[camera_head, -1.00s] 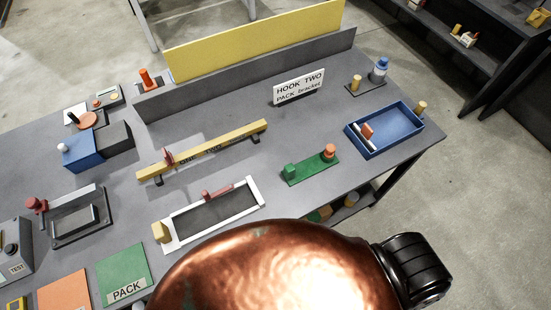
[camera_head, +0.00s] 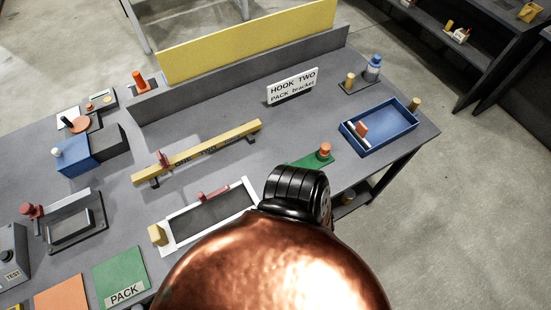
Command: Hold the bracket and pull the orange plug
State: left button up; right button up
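A green bracket-like base (camera_head: 306,161) lies on the right half of the grey bench. An orange plug (camera_head: 325,150) stands upright at its right end. The left part of the green base is hidden behind a black ribbed part of my own arm. A large copper part of my arm fills the bottom middle. No gripper fingers show. A second orange peg (camera_head: 139,82) stands upright at the back left of the bench.
A blue tray (camera_head: 393,144) holding small parts sits right of the green base, by the bench edge. A white frame (camera_head: 178,241) and a yellow bar on feet (camera_head: 225,136) lie to the left. A "HOOK TWO PACK bracket" sign (camera_head: 292,87) stands behind.

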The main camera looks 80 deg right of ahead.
aim_at(325, 147)
jog(key=u, duration=0.3)
jog(key=k, duration=1.45)
jog(key=z, duration=0.45)
